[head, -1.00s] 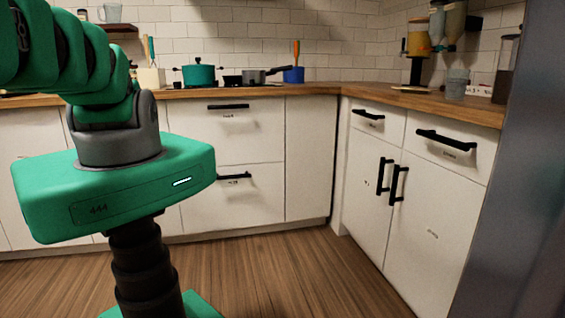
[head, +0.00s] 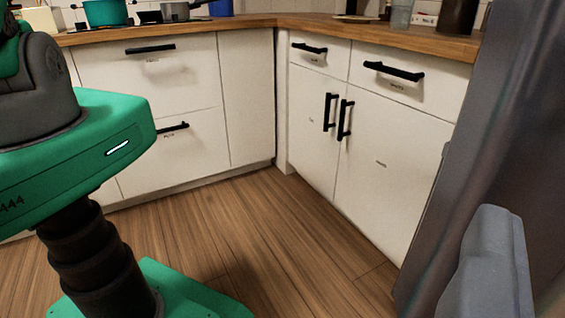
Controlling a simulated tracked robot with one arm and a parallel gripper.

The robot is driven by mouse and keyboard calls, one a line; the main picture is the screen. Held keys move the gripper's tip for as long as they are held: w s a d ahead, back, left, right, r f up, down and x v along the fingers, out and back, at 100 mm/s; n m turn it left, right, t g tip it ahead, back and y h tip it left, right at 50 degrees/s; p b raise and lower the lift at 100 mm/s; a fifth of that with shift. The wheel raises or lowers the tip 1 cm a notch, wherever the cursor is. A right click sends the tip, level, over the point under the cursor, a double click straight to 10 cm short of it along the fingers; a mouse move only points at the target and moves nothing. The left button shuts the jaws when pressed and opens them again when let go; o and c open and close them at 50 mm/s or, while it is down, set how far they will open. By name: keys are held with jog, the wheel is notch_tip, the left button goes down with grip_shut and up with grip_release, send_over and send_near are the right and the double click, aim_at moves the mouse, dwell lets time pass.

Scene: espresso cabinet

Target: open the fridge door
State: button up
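A tall dark grey metallic panel (head: 455,150) stands at the right. It looks like the fridge, but I cannot tell whether this face is its door or its side. Its left edge slants down to the floor, and its top and right side run out of the picture. A lighter grey rounded piece (head: 492,265) rises from the bottom edge in front of the panel. I cannot tell whether it is a door handle or a part of mine. I see no gripper fingers that I can make out. No opened gap or fridge inside shows.
White cabinets with black handles meet in a corner, with a double-door unit (head: 330,130) left of the grey panel. A wooden counter (head: 310,25) runs above, holding a green pot (head: 105,12). My green base stands at left. The wooden floor (head: 280,240) between is clear.

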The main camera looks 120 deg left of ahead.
jog(key=shift+s+a+r, duration=0.1)
jog(key=shift+s+a, duration=0.05)
jog(key=shift+s, duration=0.75)
jog(key=shift+s+a+r, duration=0.1)
jog(key=shift+s+a, duration=0.05)
jog(key=shift+s, duration=0.75)
jog(key=shift+s+a+r, duration=0.1)
jog(key=shift+s+a, duration=0.05)
jog(key=shift+s, duration=0.75)
